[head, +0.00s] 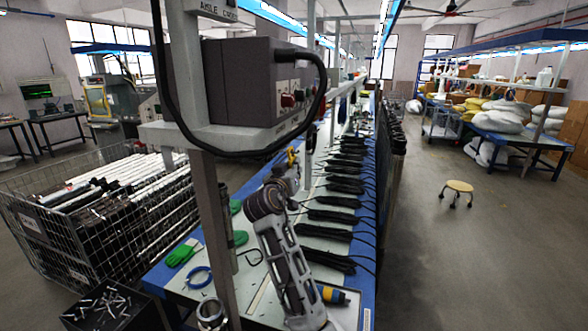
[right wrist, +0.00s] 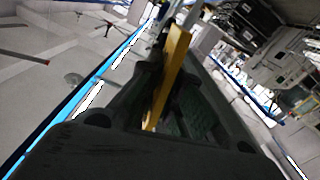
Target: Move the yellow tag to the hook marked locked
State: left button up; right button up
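The yellow tag (right wrist: 170,75) is a long flat strip between the dark fingers of my right gripper (right wrist: 168,88) in the right wrist view. The fingers are closed on it, and its upper end sticks out beyond them. In the head view my right gripper (head: 291,165) is raised above the bench, right of the grey post and below the control box. A small yellow patch of the tag (head: 292,155) shows at its tip. I cannot make out any hook or a locked marking. My left gripper is not in view.
A grey control box (head: 250,85) with a red knob and a hanging black cable sits on a post (head: 205,190) close by. The bench (head: 265,300) below holds black tube bundles (head: 330,215), green bundles (head: 180,255) and a yellow-blue tool (head: 333,295). A wire cage (head: 95,220) stands left.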

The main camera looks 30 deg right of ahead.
jog(key=o, duration=0.5)
jog(key=shift+s+a, duration=0.1)
jog(key=v, duration=0.7)
jog(key=shift+a, duration=0.15)
jog(key=shift+f, duration=0.1)
dwell(0.5)
